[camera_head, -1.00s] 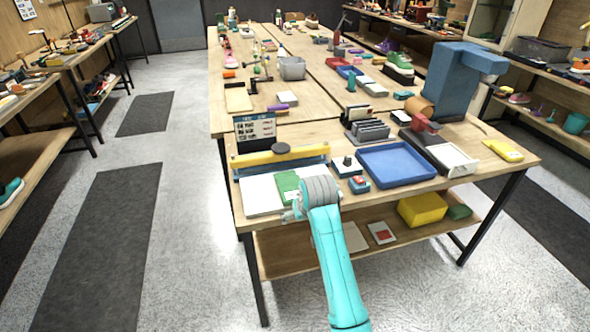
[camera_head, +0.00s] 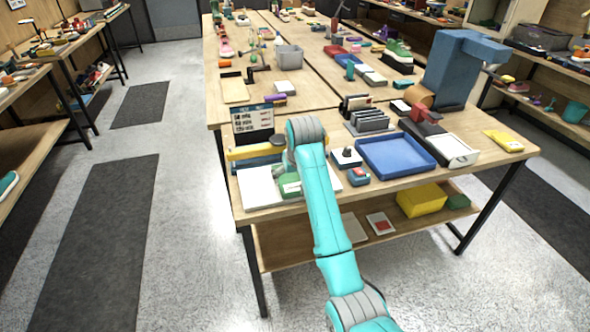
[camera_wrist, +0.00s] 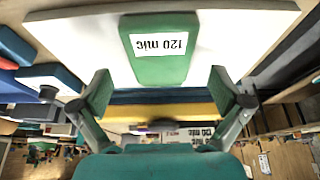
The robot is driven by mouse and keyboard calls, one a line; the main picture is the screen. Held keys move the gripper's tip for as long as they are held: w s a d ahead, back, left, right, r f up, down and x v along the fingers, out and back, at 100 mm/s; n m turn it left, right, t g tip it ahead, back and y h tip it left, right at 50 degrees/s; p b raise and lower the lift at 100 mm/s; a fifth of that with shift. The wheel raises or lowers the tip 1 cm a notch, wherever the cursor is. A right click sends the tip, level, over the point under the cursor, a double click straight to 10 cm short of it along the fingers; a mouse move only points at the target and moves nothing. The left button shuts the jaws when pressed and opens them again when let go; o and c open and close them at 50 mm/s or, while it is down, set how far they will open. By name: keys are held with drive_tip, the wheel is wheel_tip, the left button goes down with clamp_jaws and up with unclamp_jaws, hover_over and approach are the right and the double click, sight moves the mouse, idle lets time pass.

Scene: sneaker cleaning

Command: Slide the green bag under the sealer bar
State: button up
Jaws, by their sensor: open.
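The green bag (camera_wrist: 158,55), labelled "120 mic", lies on a white panel (camera_wrist: 80,38) in the wrist view. In the head view, part of the green bag (camera_head: 289,186) shows beside my arm, on the white panel (camera_head: 258,190). The yellow sealer bar (camera_head: 250,153) runs behind it, partly hidden by my arm. In the wrist view, the sealer bar (camera_wrist: 190,110) lies beyond a dark blue strip, apart from the bag's near end. My gripper (camera_wrist: 162,78) is open, its fingers spread to either side of the bag's lower end, with nothing held between them.
A sign (camera_head: 253,122) stands behind the sealer.

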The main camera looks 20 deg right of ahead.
sight(292, 183)
drive_tip(key=shift+x, duration=2.1)
drive_tip(key=c, duration=0.9)
